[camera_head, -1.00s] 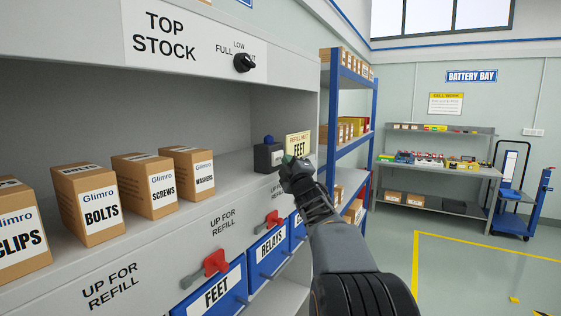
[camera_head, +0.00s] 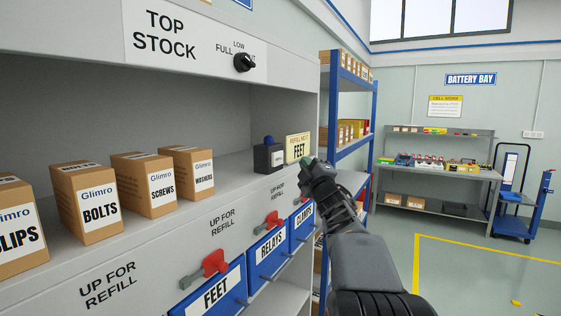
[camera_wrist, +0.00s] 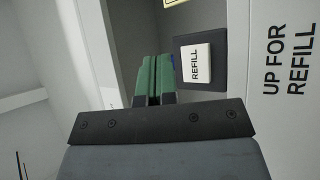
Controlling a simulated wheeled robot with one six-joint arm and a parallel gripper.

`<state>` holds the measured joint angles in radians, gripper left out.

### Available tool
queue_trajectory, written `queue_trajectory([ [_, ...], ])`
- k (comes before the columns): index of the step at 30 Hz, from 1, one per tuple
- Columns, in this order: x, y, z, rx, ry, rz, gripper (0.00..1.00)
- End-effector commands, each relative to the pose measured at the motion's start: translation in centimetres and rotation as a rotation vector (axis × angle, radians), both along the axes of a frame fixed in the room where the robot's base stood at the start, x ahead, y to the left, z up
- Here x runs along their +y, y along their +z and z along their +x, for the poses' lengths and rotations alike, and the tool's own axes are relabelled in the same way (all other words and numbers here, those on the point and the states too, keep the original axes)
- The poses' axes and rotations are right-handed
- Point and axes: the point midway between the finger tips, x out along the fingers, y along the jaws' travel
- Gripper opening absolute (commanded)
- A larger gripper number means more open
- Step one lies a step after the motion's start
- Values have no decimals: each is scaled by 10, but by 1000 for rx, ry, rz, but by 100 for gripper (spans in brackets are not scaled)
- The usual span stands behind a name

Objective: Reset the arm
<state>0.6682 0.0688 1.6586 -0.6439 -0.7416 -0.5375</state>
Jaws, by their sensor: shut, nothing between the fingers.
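My gripper (camera_head: 304,163) is at the right end of the shelf unit, in front of the "REFILL NEXT: FEET" card in the head view. My arm reaches up to it from the lower right. In the wrist view my gripper (camera_wrist: 153,62) shows its two green fingers closed together with nothing between them. Beyond and to the right of the fingers in that view is a dark block with a white "REFILL" face (camera_wrist: 195,64). The same dark block (camera_head: 268,157), with a blue knob on top, stands on the shelf left of my gripper, apart from it.
Boxes of bolts (camera_head: 88,203), screws (camera_head: 146,186) and washers (camera_head: 188,172) stand on the shelf. Red levers (camera_head: 212,264) stick out above blue bins (camera_head: 213,293). A blue rack (camera_head: 347,110) stands behind my gripper. The floor (camera_head: 470,270) at right is open.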

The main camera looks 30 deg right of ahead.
Motion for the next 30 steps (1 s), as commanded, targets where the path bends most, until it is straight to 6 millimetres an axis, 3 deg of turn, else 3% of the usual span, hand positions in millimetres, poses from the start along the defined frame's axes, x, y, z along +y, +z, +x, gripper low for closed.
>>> queue_trajectory([
  [20, -2, 0, -3, 0, 3, 5, 0],
  [23, -11, -9, -2, 36, -26, 80, 0],
  [26, -34, -48, -2, 130, -111, 271, 0],
  [28, -48, -90, -11, 222, -198, 464, 0],
  [30, -43, -138, -25, 327, -282, 682, 0],
])
